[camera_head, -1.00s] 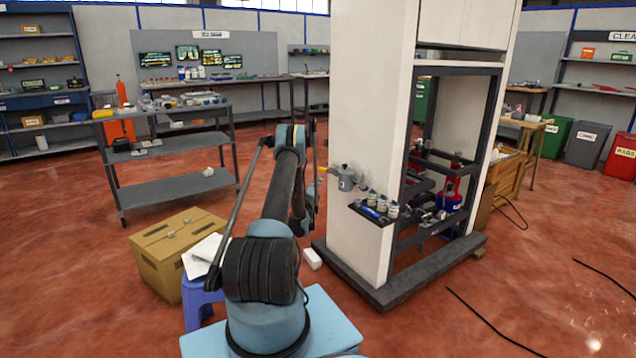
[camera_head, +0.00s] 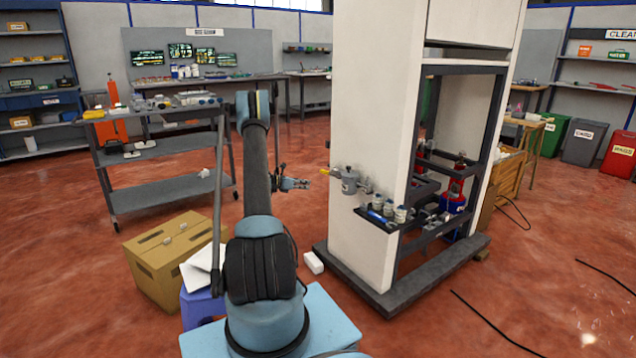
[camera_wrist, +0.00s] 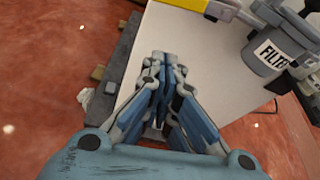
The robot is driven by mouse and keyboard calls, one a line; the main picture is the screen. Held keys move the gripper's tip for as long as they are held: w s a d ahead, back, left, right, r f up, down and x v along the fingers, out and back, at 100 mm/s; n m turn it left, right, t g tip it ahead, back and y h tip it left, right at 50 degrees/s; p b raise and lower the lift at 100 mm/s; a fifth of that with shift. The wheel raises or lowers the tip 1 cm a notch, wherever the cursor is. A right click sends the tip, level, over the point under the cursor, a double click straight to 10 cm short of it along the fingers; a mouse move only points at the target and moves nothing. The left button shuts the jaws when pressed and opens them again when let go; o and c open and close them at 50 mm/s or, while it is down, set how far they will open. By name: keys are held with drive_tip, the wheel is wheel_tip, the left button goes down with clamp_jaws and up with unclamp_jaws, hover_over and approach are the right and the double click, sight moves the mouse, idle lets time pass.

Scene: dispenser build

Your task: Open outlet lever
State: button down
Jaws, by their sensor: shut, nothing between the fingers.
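A yellow lever handle (camera_head: 325,171) sticks out to the left of a grey filter housing (camera_head: 349,181) on the side of the white dispenser cabinet (camera_head: 372,110). In the wrist view the yellow handle (camera_wrist: 218,10) is at the top edge and partly cut off. The filter housing (camera_wrist: 275,52), with a label beginning "FILTE", is at the upper right. My gripper (camera_head: 307,184) is left of the handle in the head view, apart from it. In the wrist view my gripper (camera_wrist: 163,62) has its fingers together and empty, below and left of the handle.
A dark shelf (camera_head: 385,222) with several small fittings juts from the cabinet below the filter housing. A cardboard box (camera_head: 175,255) and a grey shelf cart (camera_head: 165,190) stand to the left. Open red floor lies between the cart and the cabinet.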

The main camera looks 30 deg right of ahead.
sight(327, 173)
drive_tip(key=x, duration=1)
drive_tip(key=shift+w+a+r, duration=0.1)
drive_tip(key=shift+w+r, duration=0.05)
drive_tip(key=shift+r, duration=0.8)
drive_tip(key=shift+w+r, duration=0.15)
drive_tip(key=shift+r, duration=0.85)
